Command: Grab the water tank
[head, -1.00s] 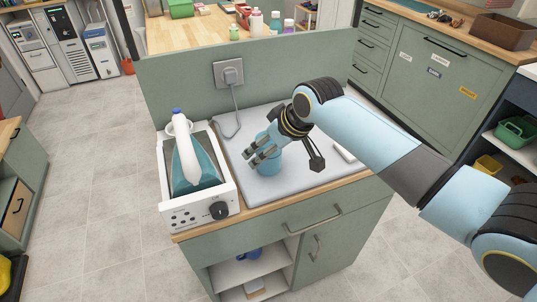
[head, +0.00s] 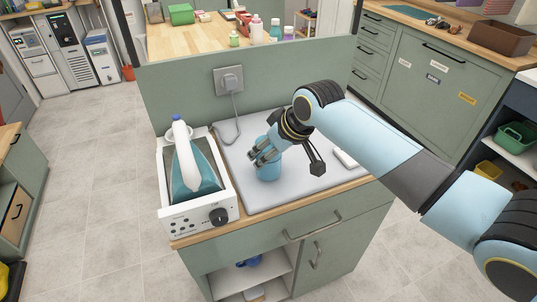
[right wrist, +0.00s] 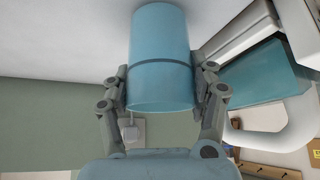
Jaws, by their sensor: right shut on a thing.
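The water tank (head: 268,173) is a light blue, see-through cylinder on the white-grey board on the cabinet top. In the right wrist view the tank (right wrist: 158,62) sits between both fingers. My right gripper (head: 263,155) is shut on the tank, with one finger on each side of it. The right wrist view also shows the gripper (right wrist: 160,85) from behind. The tank looks upright on or very close to the board; I cannot tell if any gap is under it. My left gripper is not in view.
A teal and white iron (head: 187,165) stands on its white base (head: 199,218) just left of the tank. A wall socket (head: 228,80) with a grey cord is on the panel behind. A small white item (head: 345,159) lies at the board's right. The board's front is clear.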

